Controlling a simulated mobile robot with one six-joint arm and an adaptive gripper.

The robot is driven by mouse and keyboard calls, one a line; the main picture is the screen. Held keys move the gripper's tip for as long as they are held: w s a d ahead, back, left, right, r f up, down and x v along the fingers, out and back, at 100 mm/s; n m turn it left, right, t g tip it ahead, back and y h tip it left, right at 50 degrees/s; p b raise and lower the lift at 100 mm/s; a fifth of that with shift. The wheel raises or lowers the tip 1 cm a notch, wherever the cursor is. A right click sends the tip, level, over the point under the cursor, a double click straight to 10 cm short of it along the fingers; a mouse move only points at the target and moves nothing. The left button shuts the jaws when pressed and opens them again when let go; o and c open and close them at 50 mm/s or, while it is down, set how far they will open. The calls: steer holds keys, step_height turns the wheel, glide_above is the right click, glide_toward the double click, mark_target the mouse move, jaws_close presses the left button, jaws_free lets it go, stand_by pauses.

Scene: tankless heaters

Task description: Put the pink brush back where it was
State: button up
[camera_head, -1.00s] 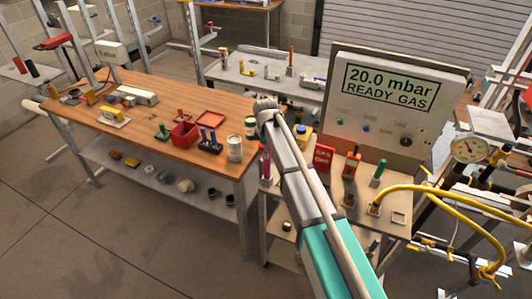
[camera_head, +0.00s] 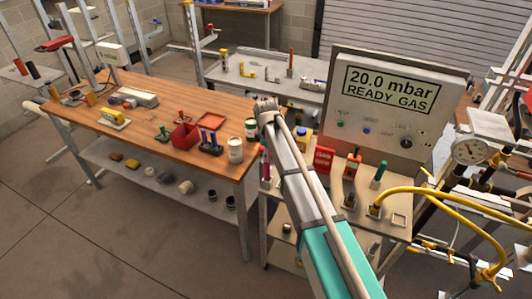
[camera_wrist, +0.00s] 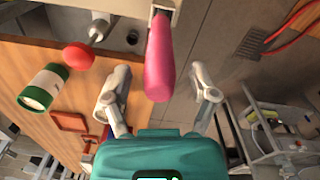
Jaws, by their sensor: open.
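The pink brush shows in the wrist view as a long pink handle (camera_wrist: 160,60). Its far end meets a pale holder at the edge of the gas cart; its bristles are hidden. In the head view, a small pink handle (camera_head: 266,166) shows at the cart's left edge, just below the end of my arm. My gripper (camera_wrist: 160,88) is open, with one finger on each side of the handle and a visible gap on both sides. In the head view my arm hides most of the gripper.
A wooden bench (camera_head: 160,95) stands left, with a red bin (camera_head: 185,135), a white can (camera_head: 235,150) and a green-and-white can (camera_head: 251,128). The gas cart (camera_head: 385,190) carries a display panel (camera_head: 385,125), a red box (camera_head: 324,159), several upright tools and yellow hoses (camera_head: 440,190).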

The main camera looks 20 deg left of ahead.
step_height(320, 180, up, 12)
steer(key=p, duration=1.2)
steer(key=shift+s, duration=0.15)
steer(key=shift+a, duration=0.1)
stand_by(0.8)
steer(key=s+d+m, duration=0.5)
steer(key=d+m, duration=0.1)
steer(key=d, duration=0.8)
steer(key=s+d+m, duration=0.6)
steer(key=d+m, duration=0.1)
steer(key=d, duration=0.7)
steer(key=s+d+m, duration=0.5)
steer(key=d+m, duration=0.2)
steer(key=d, duration=0.8)
steer(key=shift+s, duration=0.35)
